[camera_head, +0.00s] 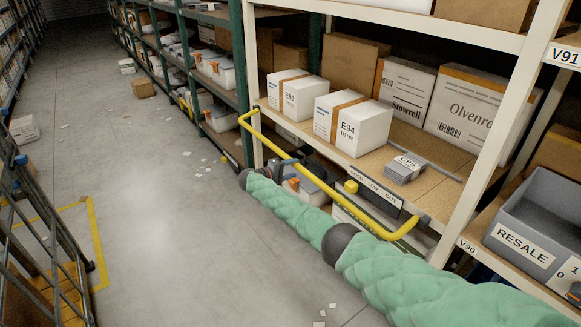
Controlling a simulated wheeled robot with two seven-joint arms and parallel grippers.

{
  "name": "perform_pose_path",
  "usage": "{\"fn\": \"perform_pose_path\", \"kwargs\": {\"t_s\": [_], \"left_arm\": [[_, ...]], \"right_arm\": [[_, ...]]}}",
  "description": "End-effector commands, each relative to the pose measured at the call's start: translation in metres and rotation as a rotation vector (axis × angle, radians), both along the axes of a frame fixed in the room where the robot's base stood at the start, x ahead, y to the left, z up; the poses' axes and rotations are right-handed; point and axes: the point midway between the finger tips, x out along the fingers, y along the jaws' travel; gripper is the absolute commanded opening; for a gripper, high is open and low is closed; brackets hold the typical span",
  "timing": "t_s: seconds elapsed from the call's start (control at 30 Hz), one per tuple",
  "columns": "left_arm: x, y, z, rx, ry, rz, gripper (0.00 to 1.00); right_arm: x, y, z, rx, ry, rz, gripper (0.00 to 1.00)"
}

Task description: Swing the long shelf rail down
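The long yellow shelf rail (324,188) runs along the front of the middle shelf. Its bent ends meet the shelf edge near the left post and near the right post, and its long bar stands out into the aisle. My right arm, in a green quilted sleeve, comes in from the lower right and passes in front of the shelf below the rail. My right gripper (284,163) is small and partly hidden near the rail's middle-left part; whether its fingers touch the rail or are closed I cannot tell. My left gripper is not in view.
Boxes E91 (297,95) and E94 (352,121) and a grey stack (404,168) stand on the shelf behind the rail. A grey RESALE bin (520,243) is at right. The left aisle floor is mostly clear.

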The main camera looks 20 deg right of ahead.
Motion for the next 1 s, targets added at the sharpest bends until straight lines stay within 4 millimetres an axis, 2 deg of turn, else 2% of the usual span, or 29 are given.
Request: {"fn": "perform_pose_path", "kwargs": {"t_s": [0.03,0.8,1.0], "left_arm": [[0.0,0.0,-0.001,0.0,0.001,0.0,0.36],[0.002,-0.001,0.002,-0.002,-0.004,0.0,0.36],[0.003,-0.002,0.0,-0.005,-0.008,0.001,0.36]], "right_arm": [[-0.002,-0.005,-0.005,0.0,0.006,-0.005,0.44],[0.001,-0.003,0.002,-0.002,-0.001,-0.002,0.44],[-0.004,0.011,0.003,-0.001,-0.004,0.001,0.44]]}}
